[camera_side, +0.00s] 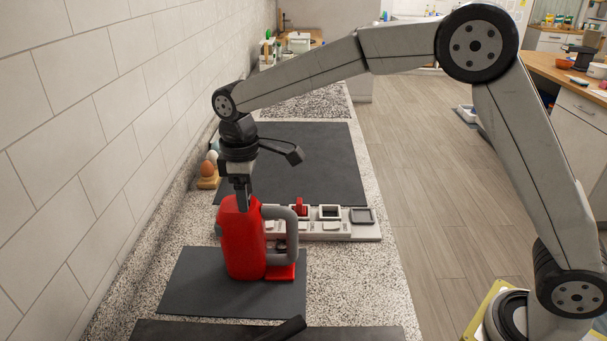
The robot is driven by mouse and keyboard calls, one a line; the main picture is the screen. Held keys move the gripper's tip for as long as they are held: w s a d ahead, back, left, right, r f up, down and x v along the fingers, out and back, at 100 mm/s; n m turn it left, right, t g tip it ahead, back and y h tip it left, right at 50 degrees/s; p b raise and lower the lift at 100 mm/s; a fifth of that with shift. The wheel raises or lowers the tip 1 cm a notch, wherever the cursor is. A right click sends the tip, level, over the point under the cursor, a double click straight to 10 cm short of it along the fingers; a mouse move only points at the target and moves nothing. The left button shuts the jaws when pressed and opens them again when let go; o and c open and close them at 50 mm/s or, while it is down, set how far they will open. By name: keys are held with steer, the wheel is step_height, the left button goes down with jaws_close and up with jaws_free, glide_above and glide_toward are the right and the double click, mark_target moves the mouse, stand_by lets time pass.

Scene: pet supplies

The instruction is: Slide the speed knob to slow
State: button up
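A red appliance (243,245) with a grey handle (291,228) on its right side stands upright on a dark mat. My gripper (242,204) points straight down at the top of the red appliance, and its fingertips meet or overlap the top edge in this view. I cannot tell whether they touch it. The gap between the fingers is too small to make out. I cannot make out the speed knob; the top of the appliance is partly hidden by my gripper.
A grey panel (352,229) with several switches, one with a red lever (301,207), lies behind the appliance. Eggs in a wooden holder (207,180) stand near the tiled wall at left. A dark mat (325,160) behind is mostly clear. A dark bar (283,329) lies in front.

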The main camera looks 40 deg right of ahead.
steer(key=shift+r, duration=0.1)
steer(key=shift+r, duration=3.8)
steer(key=shift+d+f, duration=0.1)
steer(key=s+d+f+m+t, duration=0.1)
steer(key=s+d+f+m, duration=0.3)
steer(key=s+d+f, duration=0.3)
steer(key=s+d+f+m+t, duration=0.1)
steer(key=s+d+f+m, duration=0.4)
steer(key=s, duration=0.8)
steer(key=d+f, duration=0.3)
steer(key=f, duration=0.1)
steer(key=shift+s+d+t, duration=0.3)
